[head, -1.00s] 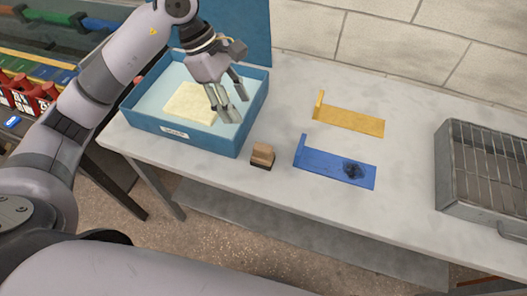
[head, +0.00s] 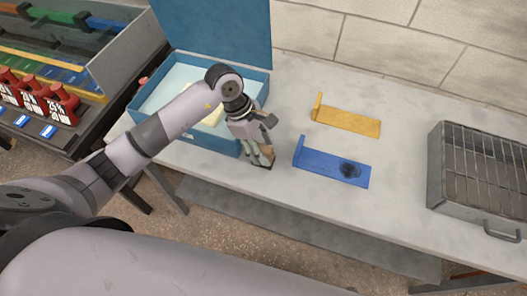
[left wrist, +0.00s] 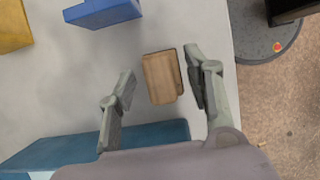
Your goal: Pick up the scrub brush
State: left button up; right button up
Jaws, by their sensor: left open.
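The scrub brush (left wrist: 160,78), a small block with a tan wooden top, lies on the bench. In the left wrist view it sits between the tips of my open left gripper (left wrist: 160,82), with bare bench showing on the left side and the right finger close to it. In the head view my left gripper (head: 258,156) is over the brush (head: 266,157), and its fingers partly hide it. I cannot tell whether a finger touches it. My right gripper is not in view.
A blue open box (head: 190,137) with a pale block inside stands behind my left arm. A blue bracket (head: 325,165) with a dark smudge and a yellow bracket (head: 348,121) lie to the right. A wire-topped metal box (head: 440,190) stands at the far right. The bench front is clear.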

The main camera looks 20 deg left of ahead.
pick_arm(q)
jog(key=shift+d+f, duration=0.1)
jog(key=shift+f, duration=0.2)
jog(key=shift+c, duration=0.4)
grip_shut()
